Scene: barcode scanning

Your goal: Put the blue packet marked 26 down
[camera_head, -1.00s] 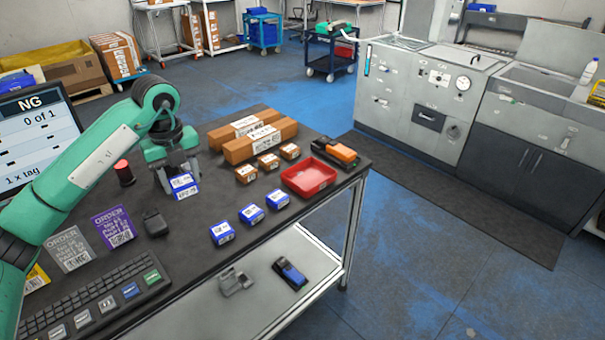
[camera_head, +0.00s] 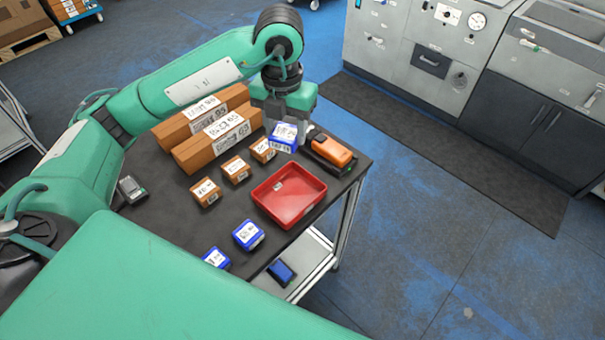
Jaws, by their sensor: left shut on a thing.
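My left gripper (camera_head: 284,122) is shut on a blue and white packet (camera_head: 283,138). The gripper points down and holds the packet near the table's far right corner. The packet is between the small brown boxes and an orange and black device (camera_head: 331,152). The number on the packet is too small to read for sure. Whether its underside touches the table cannot be told. A red tray (camera_head: 261,199) lies in front of it, with a small pale label inside. My right gripper is not in view.
Two long brown boxes (camera_head: 215,139) lie behind several small brown boxes (camera_head: 235,169). Two blue packets (camera_head: 248,235) (camera_head: 216,258) stand near the table's front edge. A blue item (camera_head: 282,272) is on the lower shelf. My green arm covers the lower left.

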